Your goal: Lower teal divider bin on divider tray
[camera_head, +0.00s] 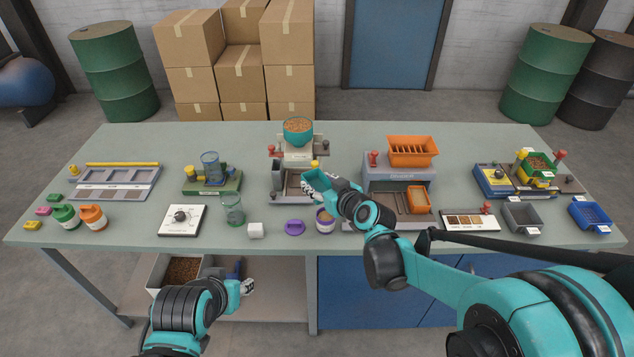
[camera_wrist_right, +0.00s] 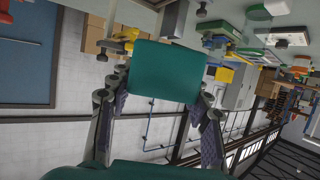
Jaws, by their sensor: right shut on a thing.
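My right gripper (camera_head: 318,184) is shut on the teal divider bin (camera_head: 315,176) and holds it over the middle of the table, left of the divider. In the right wrist view the bin (camera_wrist_right: 168,70) shows as a flat teal face between the two fingers. The grey divider (camera_head: 398,172) stands right of the gripper, with an orange bin (camera_head: 418,201) at the right of its lower opening.
An orange slotted hopper (camera_head: 411,150) tops the divider. The sack filler with its teal bowl (camera_head: 298,131) stands behind my right gripper. A purple-banded jar (camera_head: 325,221), a purple lid (camera_head: 294,228) and a white cube (camera_head: 255,230) lie near the front edge.

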